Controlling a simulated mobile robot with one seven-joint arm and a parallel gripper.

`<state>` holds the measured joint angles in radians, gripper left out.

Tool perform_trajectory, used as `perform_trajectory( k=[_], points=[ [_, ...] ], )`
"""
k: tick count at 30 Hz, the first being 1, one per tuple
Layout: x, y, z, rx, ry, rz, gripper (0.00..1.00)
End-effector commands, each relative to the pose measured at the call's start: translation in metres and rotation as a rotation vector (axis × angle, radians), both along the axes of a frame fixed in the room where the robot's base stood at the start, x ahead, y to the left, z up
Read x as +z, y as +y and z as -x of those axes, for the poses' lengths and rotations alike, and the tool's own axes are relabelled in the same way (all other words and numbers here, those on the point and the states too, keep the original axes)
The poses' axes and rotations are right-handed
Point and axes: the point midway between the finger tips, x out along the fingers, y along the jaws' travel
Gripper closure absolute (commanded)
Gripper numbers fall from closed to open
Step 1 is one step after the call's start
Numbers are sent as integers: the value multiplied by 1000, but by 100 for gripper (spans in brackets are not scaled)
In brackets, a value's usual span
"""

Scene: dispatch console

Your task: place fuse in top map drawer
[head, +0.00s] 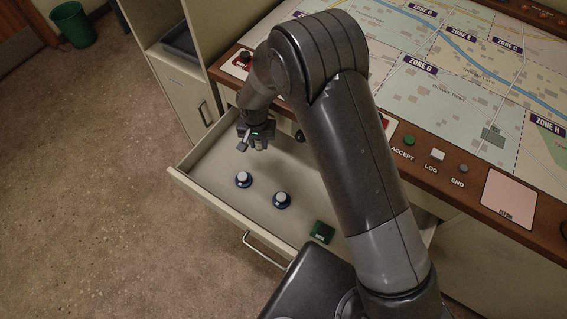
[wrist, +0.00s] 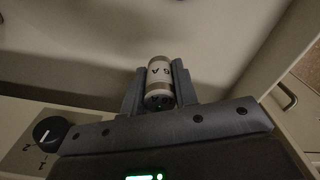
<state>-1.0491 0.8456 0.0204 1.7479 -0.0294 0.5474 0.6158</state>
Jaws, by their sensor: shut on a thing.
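The fuse (wrist: 159,82), a small pale cylinder with dark markings, is between the two fingers of my gripper (wrist: 158,88) in the wrist view. My gripper is shut on it. In the head view my gripper (head: 256,139) is above the back left part of the open map drawer (head: 184,172). The fuse is too small there to make out clearly. The drawer is pulled out below the console top, and my arm hides part of its right side.
The console top (head: 470,178) with map and buttons is behind. A black dial (wrist: 50,131) shows in the wrist view. The drawer's left floor is bare.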

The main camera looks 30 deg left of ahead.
Motion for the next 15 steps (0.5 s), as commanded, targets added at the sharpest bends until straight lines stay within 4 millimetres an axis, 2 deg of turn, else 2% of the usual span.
perform_trajectory(
  k=[6, 15],
  points=[
    [-40, -1, 0, 0, 2, 3, 97],
    [-66, 0, 0, 0, 0, 1, 97]
  ],
)
